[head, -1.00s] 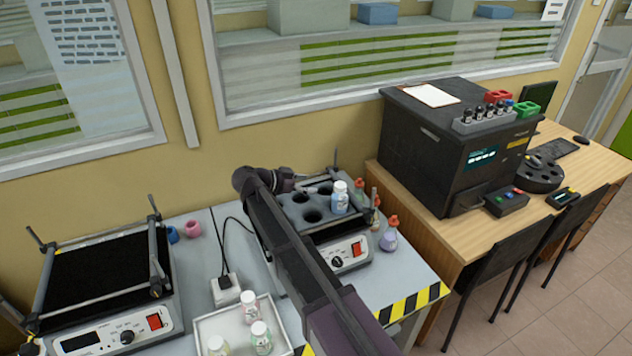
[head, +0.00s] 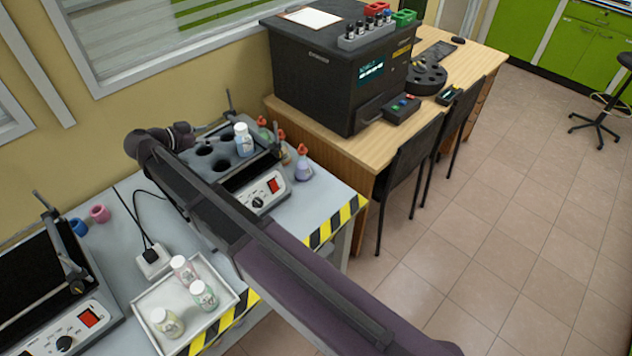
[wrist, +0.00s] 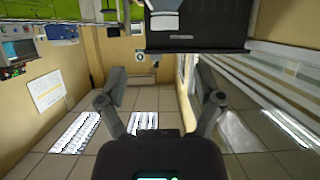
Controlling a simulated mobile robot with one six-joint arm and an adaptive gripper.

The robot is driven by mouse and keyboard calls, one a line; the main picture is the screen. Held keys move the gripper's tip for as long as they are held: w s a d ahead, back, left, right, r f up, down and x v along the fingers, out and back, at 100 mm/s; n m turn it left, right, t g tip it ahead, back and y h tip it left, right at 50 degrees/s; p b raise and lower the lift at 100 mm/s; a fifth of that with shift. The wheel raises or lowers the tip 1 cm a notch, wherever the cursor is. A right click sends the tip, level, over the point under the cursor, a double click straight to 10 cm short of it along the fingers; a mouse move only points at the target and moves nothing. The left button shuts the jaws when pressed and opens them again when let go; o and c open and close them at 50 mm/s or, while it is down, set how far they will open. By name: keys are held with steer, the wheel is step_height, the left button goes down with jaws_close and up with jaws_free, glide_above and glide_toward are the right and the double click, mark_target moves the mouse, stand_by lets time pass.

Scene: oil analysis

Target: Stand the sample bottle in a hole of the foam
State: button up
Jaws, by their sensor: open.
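A sample bottle (head: 243,141) with a white cap and blue label stands upright in the dark foam (head: 222,165), at its right back. Its lower part is hidden in the foam. Several other foam holes are empty. My gripper (head: 203,128) is at the foam's far left edge, left of and apart from the bottle. In the wrist view my gripper (wrist: 160,84) has its two fingers spread with nothing between them. That view looks upside down, and a partial pale and blue shape, probably the bottle (wrist: 164,18), shows at its top.
A white tray (head: 145,301) with three capped bottles stands at the front. Small red-capped flasks (head: 303,163) stand right of the foam's shaker. A black analyser (head: 320,75) is on the wooden desk behind. My arm crosses over the bench.

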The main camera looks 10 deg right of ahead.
steer(key=s+d+f+n+g+y, duration=0.1)
steer(key=d+f+g, duration=0.1)
steer(key=d, duration=0.5)
steer(key=s+d+f+n+g+y, duration=0.1)
steer(key=s+d+f+n, duration=0.15)
steer(key=d, duration=0.35)
steer(key=s+d+f+n+g+y, duration=0.2)
steer(key=s+d+f+n+y, duration=0.1)
steer(key=s+d, duration=0.5)
steer(key=s+d+f+n+g+y, duration=0.2)
steer(key=s+d+f+n+y, duration=0.1)
steer(key=s+d+y, duration=0.3)
steer(key=s+d+n, duration=0.1)
steer(key=s+d, duration=0.1)
steer(key=d, duration=0.2)
steer(key=shift+d+f, duration=0.4)
stand_by(0.4)
